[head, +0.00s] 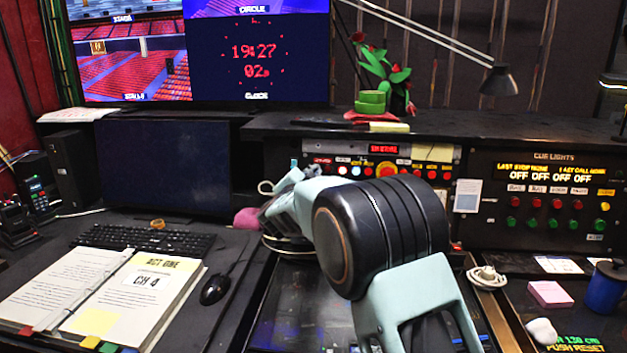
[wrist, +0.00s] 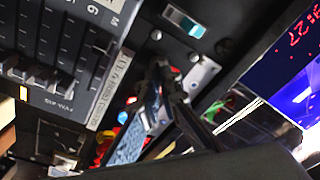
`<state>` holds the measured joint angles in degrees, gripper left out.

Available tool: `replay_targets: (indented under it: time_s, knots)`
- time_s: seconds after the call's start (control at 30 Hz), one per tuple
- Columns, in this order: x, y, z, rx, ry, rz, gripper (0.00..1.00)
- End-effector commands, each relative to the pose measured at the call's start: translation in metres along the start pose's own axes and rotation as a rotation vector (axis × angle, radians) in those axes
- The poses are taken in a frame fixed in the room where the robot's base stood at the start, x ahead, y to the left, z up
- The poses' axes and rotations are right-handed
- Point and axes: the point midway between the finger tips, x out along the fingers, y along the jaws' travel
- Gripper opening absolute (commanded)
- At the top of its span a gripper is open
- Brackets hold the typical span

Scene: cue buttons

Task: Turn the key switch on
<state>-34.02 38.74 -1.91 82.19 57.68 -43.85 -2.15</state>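My gripper (wrist: 164,72) reaches up to a dark control panel (wrist: 120,55) in the wrist view. Its two dark fingers converge, with their tips close together near a small metal plate (wrist: 203,76). I cannot make out a key switch or key; the fingers may cover it, and I cannot tell whether they hold anything. In the head view my arm reaches toward the left part of the button panel (head: 322,149), and its links hide part of that panel and the gripper's fingertips.
A red button (head: 386,170) is on the panel. The cue lights box (head: 535,215) stands right, monitor (head: 160,165) left. Keyboard (head: 145,240), binder (head: 110,295) and mouse (head: 214,289) occupy the left desk.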

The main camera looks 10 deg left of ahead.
Motion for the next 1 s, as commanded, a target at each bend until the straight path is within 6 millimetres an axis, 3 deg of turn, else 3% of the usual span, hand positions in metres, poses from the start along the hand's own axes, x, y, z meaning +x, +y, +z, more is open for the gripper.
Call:
replay_targets:
  time_s: [0.6, 1.0]
  knots:
    - [0.0002, 0.0003, 0.0012, 0.559, -0.002, 0.084, 0.0]
    - [-0.0001, -0.0002, 0.0008, 0.767, -0.002, 0.116, 0.0]
